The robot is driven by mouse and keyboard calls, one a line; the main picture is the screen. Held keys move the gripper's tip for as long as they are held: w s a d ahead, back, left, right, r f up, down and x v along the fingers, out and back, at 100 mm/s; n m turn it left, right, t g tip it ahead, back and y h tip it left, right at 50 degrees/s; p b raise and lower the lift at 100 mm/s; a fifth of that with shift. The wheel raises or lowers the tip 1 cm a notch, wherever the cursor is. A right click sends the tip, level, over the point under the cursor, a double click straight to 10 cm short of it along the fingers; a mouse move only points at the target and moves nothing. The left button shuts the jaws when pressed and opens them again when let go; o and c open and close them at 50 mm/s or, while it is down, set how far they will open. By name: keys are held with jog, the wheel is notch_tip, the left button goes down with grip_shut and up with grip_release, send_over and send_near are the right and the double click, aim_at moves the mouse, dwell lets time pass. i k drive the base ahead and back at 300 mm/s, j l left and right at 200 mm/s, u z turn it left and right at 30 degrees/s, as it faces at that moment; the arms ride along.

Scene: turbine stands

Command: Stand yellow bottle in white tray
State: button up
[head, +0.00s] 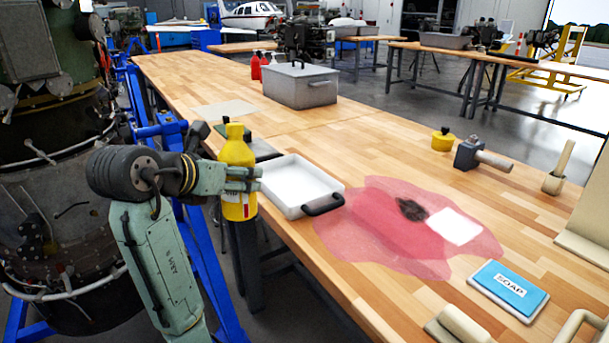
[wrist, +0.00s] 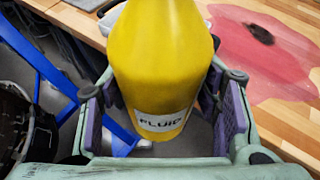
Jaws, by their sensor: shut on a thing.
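The yellow bottle (head: 237,158) with a dark cap and a white label is upright in my gripper (head: 243,180), off the left edge of the bench. In the wrist view the bottle (wrist: 162,60) fills the space between the purple pads of my gripper (wrist: 165,118), and its label reads "FLUID". The white tray (head: 292,210), shallow with a black handle, lies on the bench just right of the bottle. The tray looks empty.
A red spill (head: 375,235) with a dark spot and a white patch lies right of the tray. A grey metal box (head: 300,86) stands behind.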

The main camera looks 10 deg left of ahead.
aim_at(293, 188)
jog(key=i+l, duration=0.1)
jog(key=i, duration=0.35)
jog(key=i+l, duration=0.15)
jog(key=i, duration=0.3)
